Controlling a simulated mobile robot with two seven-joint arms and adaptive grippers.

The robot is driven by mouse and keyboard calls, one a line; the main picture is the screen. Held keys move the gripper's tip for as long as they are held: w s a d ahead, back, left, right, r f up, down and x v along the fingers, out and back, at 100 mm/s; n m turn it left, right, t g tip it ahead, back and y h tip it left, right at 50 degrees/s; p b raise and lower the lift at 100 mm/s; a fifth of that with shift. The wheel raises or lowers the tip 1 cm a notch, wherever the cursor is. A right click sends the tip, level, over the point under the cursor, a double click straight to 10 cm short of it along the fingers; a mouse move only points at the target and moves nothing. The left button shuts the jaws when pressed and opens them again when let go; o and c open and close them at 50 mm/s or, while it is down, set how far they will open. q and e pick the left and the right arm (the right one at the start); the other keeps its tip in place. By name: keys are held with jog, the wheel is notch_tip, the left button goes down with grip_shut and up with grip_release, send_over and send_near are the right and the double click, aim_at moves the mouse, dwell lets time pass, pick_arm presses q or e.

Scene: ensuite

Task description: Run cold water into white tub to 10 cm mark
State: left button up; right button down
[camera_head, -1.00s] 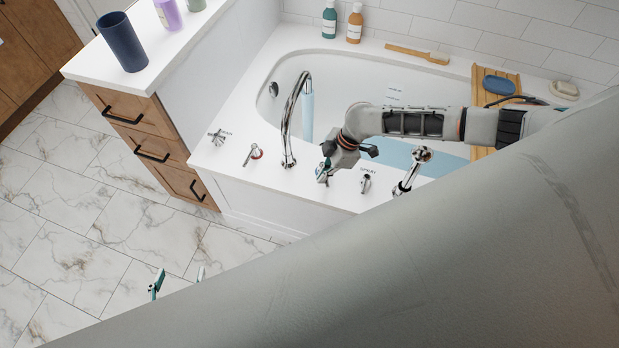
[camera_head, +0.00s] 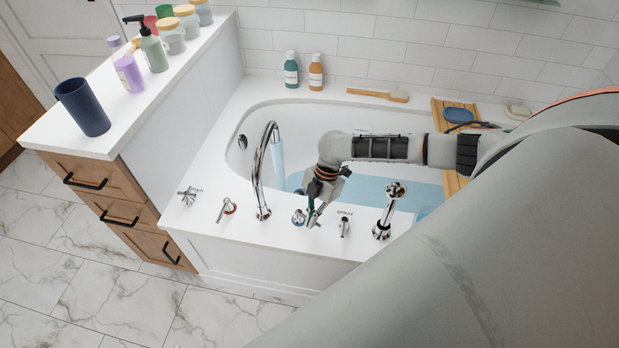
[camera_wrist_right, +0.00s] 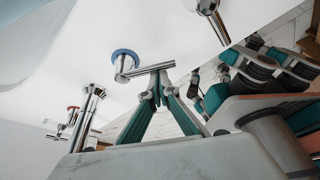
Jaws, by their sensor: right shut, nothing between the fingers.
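The white tub (camera_head: 239,172) holds blue water (camera_head: 375,188). A stream (camera_head: 279,158) falls from the curved chrome spout (camera_head: 259,172). Small marks (camera_head: 361,132) on the far inner wall are mostly behind my right arm and unreadable. The blue-ringed cold tap (camera_head: 298,217) is on the front deck, right of the spout; its ring (camera_wrist_right: 124,55) and chrome lever (camera_wrist_right: 152,70) show in the wrist view. My right gripper (camera_head: 313,219) is shut and empty, its tips (camera_wrist_right: 160,84) close by the lever; contact is unclear. My left gripper is out of view.
A red-ringed lever (camera_head: 227,210) and a drain handle (camera_head: 187,195) stand left of the spout. A spray lever (camera_head: 344,227) and hand shower (camera_head: 388,211) stand right of the gripper. A cup (camera_head: 83,108) and bottles occupy the left counter; a wooden tray (camera_head: 446,110) crosses the tub.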

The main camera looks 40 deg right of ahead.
dwell(0.6)
jog(key=a+p, duration=0.1)
jog(key=s+a+r+p, duration=0.1)
jog(key=a+p, duration=0.1)
jog(key=shift+s+a+r, duration=0.1)
jog(key=shift+s+a, duration=0.05)
jog(key=v, duration=0.9)
jog(key=shift+w+r+p, duration=0.2)
jog(key=shift+r+p, duration=0.05)
jog(key=shift+p, duration=0.2)
dwell(0.7)
dwell(1.1)
dwell(1.3)
